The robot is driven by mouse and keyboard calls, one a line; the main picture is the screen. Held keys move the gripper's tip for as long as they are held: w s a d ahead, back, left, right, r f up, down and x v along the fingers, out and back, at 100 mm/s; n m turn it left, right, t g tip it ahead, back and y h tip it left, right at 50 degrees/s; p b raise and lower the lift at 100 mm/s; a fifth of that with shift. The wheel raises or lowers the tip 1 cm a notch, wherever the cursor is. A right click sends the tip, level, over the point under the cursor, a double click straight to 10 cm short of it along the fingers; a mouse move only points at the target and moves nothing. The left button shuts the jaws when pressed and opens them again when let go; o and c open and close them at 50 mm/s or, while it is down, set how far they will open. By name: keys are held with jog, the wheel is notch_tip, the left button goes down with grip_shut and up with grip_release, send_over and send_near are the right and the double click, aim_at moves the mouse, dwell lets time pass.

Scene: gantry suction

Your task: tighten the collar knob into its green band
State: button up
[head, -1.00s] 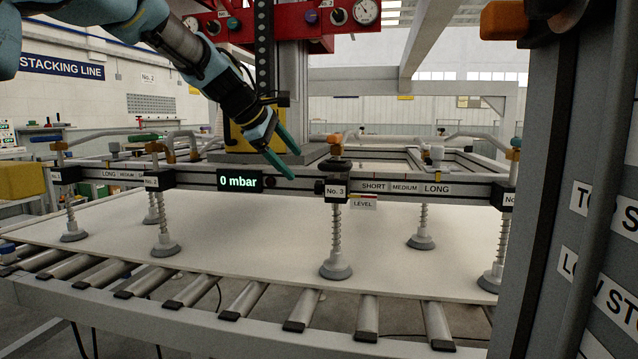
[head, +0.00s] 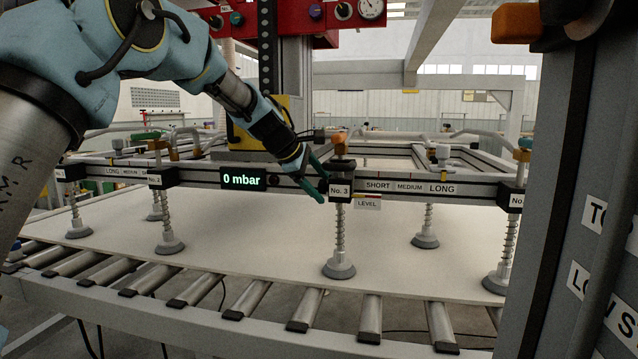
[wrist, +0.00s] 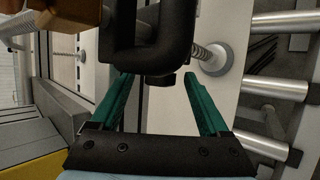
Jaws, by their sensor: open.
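The No. 3 collar (head: 341,190) is a black block with a white label on the gantry rail, above a spring suction cup (head: 338,268). My gripper (head: 322,180) is at the collar's left side, fingers pointing at it. In the wrist view my gripper (wrist: 158,76) is open, its two green fingers apart on either side of a small black knob (wrist: 160,80) under a dark rounded bracket (wrist: 150,55). The fingers appear not to touch the knob. In the head view the fingers hide the knob. I cannot make out a green band.
A display (head: 243,179) reading 0 mbar sits left on the rail. A LEVEL tag (head: 367,202) hangs right of the collar. A pale sheet (head: 270,240) lies on rollers below. A dark post (head: 560,200) stands at right, and a red gauge panel (head: 290,22) is above.

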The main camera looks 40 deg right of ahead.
jog(key=shift+c, duration=0.4)
grip_shut()
